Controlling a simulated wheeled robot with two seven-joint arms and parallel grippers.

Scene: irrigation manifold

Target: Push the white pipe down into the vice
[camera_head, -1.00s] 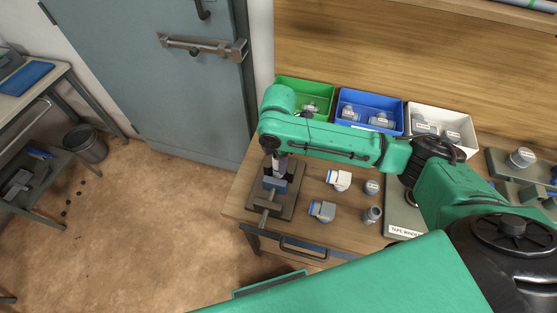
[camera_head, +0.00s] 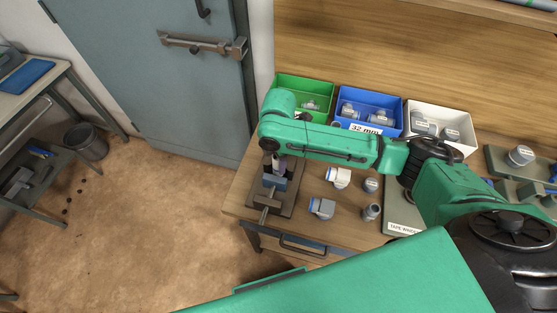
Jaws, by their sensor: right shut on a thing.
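The vice (camera_head: 268,200) stands on the left end of the wooden bench, with its grey screw toward me and its blue jaw part at the back. My right gripper (camera_head: 280,166) points down right above the vice jaws, under the bent end of my green arm. It is shut on the white pipe, of which at most a small pale bit shows. The arm and gripper hide most of the pipe, so I cannot tell how deep it sits between the jaws. My left gripper is not in view.
Several fittings, one a white elbow (camera_head: 338,177) and one a grey elbow (camera_head: 321,208), lie right of the vice. Green (camera_head: 325,92), blue (camera_head: 397,120) and white (camera_head: 462,122) bins stand behind my arm. A tape station (camera_head: 402,225) is at the right.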

